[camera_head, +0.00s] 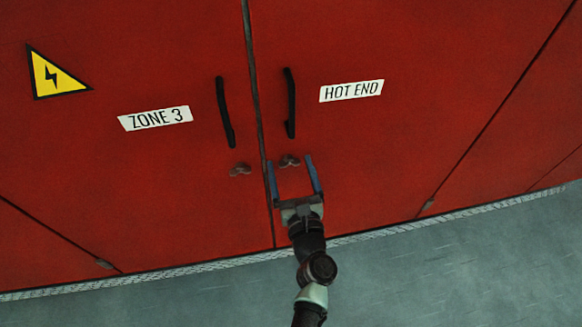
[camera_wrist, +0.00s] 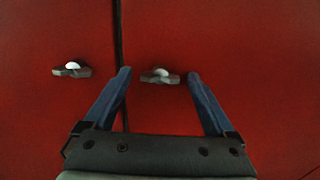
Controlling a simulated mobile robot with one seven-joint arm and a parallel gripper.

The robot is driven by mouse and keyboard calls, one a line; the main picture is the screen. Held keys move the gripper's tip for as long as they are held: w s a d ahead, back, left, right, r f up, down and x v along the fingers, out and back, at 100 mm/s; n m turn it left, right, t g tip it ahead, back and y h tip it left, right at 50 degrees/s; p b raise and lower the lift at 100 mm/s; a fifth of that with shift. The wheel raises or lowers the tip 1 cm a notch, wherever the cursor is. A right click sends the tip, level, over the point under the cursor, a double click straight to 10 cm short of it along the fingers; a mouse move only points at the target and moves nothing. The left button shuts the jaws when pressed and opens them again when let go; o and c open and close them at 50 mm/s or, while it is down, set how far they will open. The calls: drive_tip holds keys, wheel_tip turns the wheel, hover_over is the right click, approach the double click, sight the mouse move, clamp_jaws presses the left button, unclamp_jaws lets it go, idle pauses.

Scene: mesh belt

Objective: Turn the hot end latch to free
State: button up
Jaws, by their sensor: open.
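The hot end latch (camera_head: 289,161) is a small dark knob on the right red door (camera_head: 390,130), below the black handle beside the "HOT END" label (camera_head: 351,91). I cannot tell whether the fingers touch the door.
A similar latch (camera_head: 240,169) sits on the left door, below the handle (camera_head: 225,112) and near the "ZONE 3" label (camera_head: 155,118). The hot end door's handle (camera_head: 290,103) stands above my gripper. Grey floor (camera_head: 450,260) is clear in front.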

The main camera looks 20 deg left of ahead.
drive_tip(key=c, duration=1.4)
drive_tip(key=shift+f+n+b, duration=0.1)
drive_tip(key=shift+n+b, duration=0.2)
drive_tip(key=n+b, duration=0.2)
drive_tip(key=shift+d+f+n, duration=0.1)
drive_tip(key=shift+n, duration=0.3)
drive_tip(key=n+b, duration=0.4)
drive_tip(key=n, duration=0.1)
drive_tip(key=n+b, duration=0.4)
drive_tip(key=n, duration=0.1)
drive_tip(key=shift+n, duration=0.4)
drive_tip(key=shift+n+b, duration=1.45)
drive_tip(key=shift+n, duration=0.45)
drive_tip(key=shift+r, duration=0.2)
